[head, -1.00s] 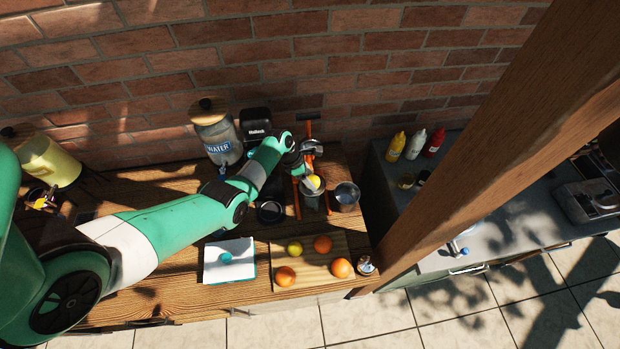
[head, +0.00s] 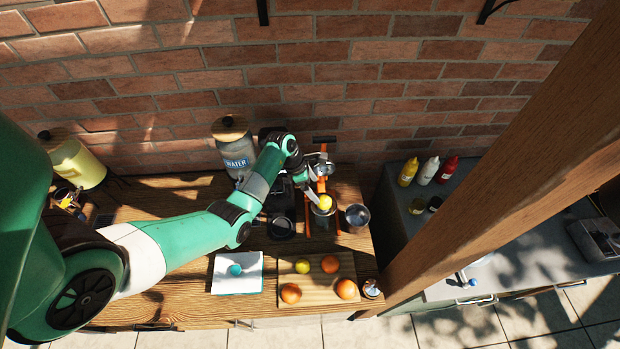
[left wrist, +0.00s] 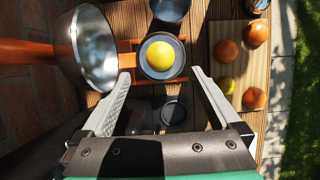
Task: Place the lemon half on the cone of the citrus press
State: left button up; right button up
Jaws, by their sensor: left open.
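The citrus press has an orange frame (left wrist: 125,46), a raised shiny metal bowl and a round dark-rimmed cup (left wrist: 146,70). The lemon half (left wrist: 159,60) sits dome up in the middle of this cup; the cone beneath it is hidden. The lemon half also shows as a yellow spot in the head view (head: 326,202). My left gripper (left wrist: 160,80) is open and empty, its fingers pointing toward the cup and apart from the lemon half. In the head view the left gripper (head: 312,191) is small, just beside the press. My right gripper is not in view.
A metal cup (head: 357,215) stands right of the press. A cutting board (head: 318,291) with several citrus fruits lies in front. A water dispenser (head: 236,158) stands behind my left arm. A wooden post (head: 490,150) rises at the right.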

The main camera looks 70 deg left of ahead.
pick_arm(q)
jog(key=v, duration=0.4)
jog(key=shift+f, duration=0.1)
